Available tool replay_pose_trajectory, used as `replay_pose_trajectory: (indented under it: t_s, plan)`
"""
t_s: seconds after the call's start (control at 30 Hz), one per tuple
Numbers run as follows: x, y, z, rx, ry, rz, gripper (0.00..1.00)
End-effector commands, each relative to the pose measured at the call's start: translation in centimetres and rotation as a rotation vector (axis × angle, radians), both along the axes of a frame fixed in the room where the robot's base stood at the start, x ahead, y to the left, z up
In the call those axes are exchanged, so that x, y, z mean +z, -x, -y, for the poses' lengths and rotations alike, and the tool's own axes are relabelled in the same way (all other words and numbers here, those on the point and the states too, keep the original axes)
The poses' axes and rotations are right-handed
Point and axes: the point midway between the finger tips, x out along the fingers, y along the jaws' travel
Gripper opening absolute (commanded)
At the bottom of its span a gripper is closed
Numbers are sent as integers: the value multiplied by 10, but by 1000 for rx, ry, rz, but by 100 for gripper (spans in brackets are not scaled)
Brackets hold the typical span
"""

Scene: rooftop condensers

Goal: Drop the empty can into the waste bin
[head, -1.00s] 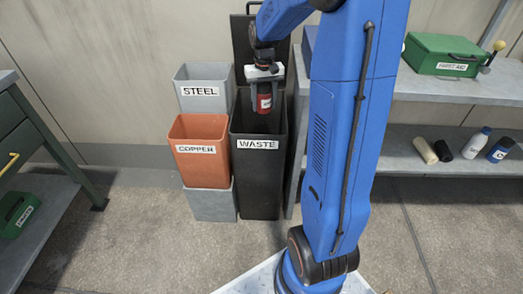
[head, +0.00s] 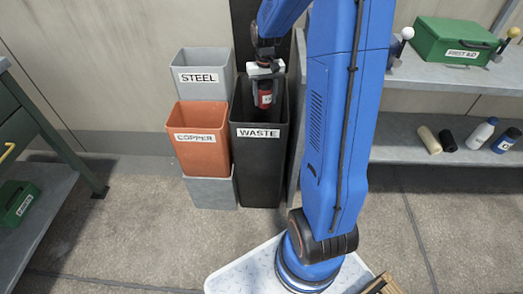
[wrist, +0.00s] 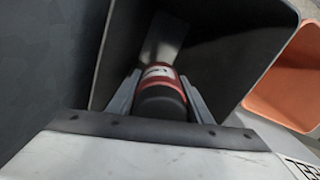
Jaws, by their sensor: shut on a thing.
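The can is red with a dark end and a white label; it shows in the head view (head: 265,94) and in the wrist view (wrist: 160,92). My gripper (head: 265,92) is shut on it, with one finger on each side, and it also shows in the wrist view (wrist: 160,95). The waste bin (head: 258,165) is tall, black and labelled WASTE. The can is at the bin's open mouth, inside the outline of the rim in the head view. In the wrist view the bin's dark inner walls (wrist: 225,65) surround the can. The bin's floor is hard to make out.
An orange COPPER bin (head: 202,155) and a grey STEEL bin (head: 205,92) stand left of the waste bin. A shelf unit (head: 430,93) on the right holds a green first aid box (head: 455,42) and several bottles. A dark cabinet stands at the far left.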

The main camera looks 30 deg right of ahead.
Motion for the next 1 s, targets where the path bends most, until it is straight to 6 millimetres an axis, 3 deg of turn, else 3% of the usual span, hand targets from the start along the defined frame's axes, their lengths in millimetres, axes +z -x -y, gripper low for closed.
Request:
replay_pose_trajectory:
  t_s: [0.3, 0.33, 0.4, 0.77, 1.0]
  plan:
    - [-2, 0, 0, 0, 0, 0, 23]
    - [-2, 0, 0, 0, 0, 0, 52]
    - [-1, 0, 0, 0, 0, 0, 67]
    - [2, 0, 0, 0, 0, 1, 67]
    - [34, -1, 0, 0, 1, 4, 67]
